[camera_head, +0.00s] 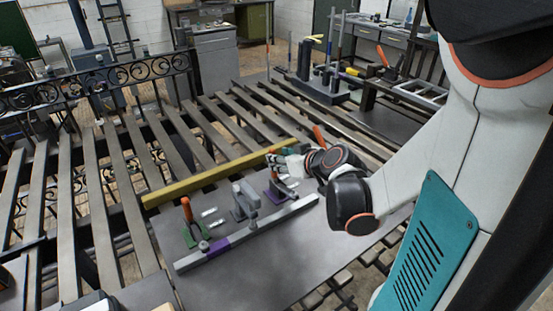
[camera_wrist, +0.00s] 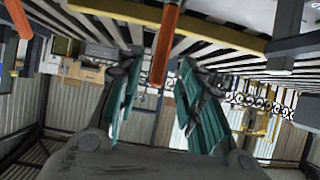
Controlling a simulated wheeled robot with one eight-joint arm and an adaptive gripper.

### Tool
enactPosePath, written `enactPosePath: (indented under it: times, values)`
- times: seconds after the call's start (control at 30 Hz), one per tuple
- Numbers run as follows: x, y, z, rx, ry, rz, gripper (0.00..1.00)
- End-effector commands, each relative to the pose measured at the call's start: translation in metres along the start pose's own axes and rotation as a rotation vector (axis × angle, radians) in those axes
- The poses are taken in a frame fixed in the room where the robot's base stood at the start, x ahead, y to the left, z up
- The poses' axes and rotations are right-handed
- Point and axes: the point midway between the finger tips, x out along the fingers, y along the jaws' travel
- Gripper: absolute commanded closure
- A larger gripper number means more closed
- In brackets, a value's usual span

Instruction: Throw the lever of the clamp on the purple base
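The clamp on the purple base (camera_head: 276,195) stands at the right end of a row on the grey plate, partly hidden by my gripper. My gripper (camera_head: 278,158) is at the top of this clamp in the head view. In the wrist view my gripper (camera_wrist: 160,92) is open, its teal fingers apart. An orange lever (camera_wrist: 166,45) reaches down between them, with a gap visible on both sides. It seems to be this clamp's lever, but its lower joint is hidden.
A green-based clamp (camera_head: 190,232) with an upright orange lever and a grey clamp (camera_head: 245,203) stand left of it. A grey bar with a purple section (camera_head: 218,247) lies in front, a yellow bar (camera_head: 215,176) behind. Another orange handle (camera_head: 319,137) shows behind my wrist.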

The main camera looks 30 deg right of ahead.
Motion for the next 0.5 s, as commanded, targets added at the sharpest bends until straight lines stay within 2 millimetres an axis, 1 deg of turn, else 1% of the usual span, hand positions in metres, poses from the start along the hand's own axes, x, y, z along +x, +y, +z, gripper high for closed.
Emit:
enactPosePath:
  times: [0.03,0.2,0.33,0.5]
  values:
    - [-0.007,0.0,0.001,0.001,0.0,0.001,0.65]
    - [-0.022,0.0,0.0,0.0,-0.001,0.001,0.65]
    - [-0.027,0.0,0.0,0.001,0.0,0.0,0.65]
    - [-0.029,0.0,0.0,0.0,0.0,-0.001,0.65]
